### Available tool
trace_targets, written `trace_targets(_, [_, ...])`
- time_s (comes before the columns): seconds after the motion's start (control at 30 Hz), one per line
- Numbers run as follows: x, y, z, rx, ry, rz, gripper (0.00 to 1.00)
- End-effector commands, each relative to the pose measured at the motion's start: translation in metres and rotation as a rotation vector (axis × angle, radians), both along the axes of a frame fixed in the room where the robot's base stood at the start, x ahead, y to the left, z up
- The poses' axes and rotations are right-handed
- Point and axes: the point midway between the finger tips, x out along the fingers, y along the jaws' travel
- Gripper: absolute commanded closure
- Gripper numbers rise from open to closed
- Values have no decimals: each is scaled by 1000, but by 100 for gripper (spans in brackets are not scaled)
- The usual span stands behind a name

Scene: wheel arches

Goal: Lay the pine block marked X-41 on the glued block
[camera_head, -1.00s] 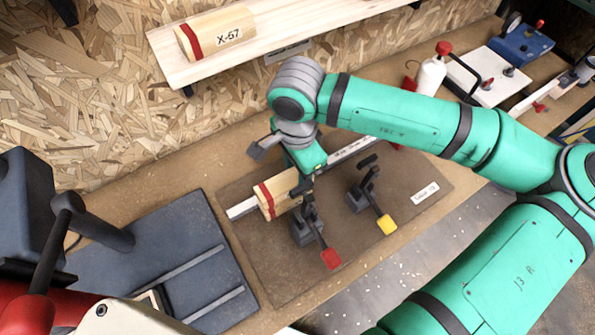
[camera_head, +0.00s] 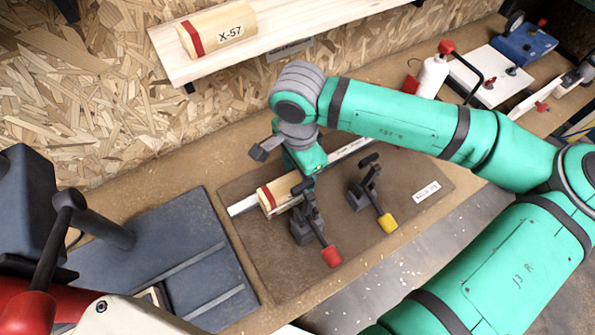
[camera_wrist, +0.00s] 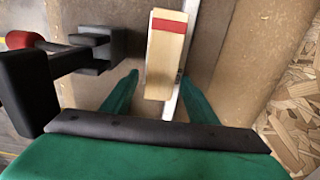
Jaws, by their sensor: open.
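A pale pine block with a red band (camera_head: 280,193) lies on the brown mat (camera_head: 262,262), beside a white rail (camera_head: 242,206) and the red-tipped toggle clamp (camera_head: 304,221). No mark is readable on it, and I cannot tell whether one block or two stacked blocks lie there. My gripper (camera_head: 304,162) is just above its far end, partly behind the clamp. In the wrist view, my open gripper (camera_wrist: 159,78) has one finger on each side of the banded block (camera_wrist: 166,50), with a gap on the left. Another block, marked X-57 (camera_head: 222,28), lies on the shelf.
A yellow-tipped clamp (camera_head: 370,190) stands right of the red-tipped one. The wooden shelf (camera_head: 320,25) runs along the chipboard wall above. A dark slotted plate (camera_head: 150,262) lies at left. A white bottle (camera_head: 432,76) stands at the back right. The mat's front is clear.

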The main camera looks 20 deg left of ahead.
Motion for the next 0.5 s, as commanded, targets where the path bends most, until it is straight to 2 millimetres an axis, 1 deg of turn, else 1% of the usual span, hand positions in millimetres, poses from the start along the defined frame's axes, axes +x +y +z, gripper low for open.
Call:
trace_targets(0.13, [1,0,7,1,-2,-1,47])
trace_targets(0.23, [1,0,20,-1,-3,1,47])
trace_targets(0.37, [1,1,45,-1,-4,3,47])
trace_targets(0.5, [0,1,75,-1,-4,4,47])
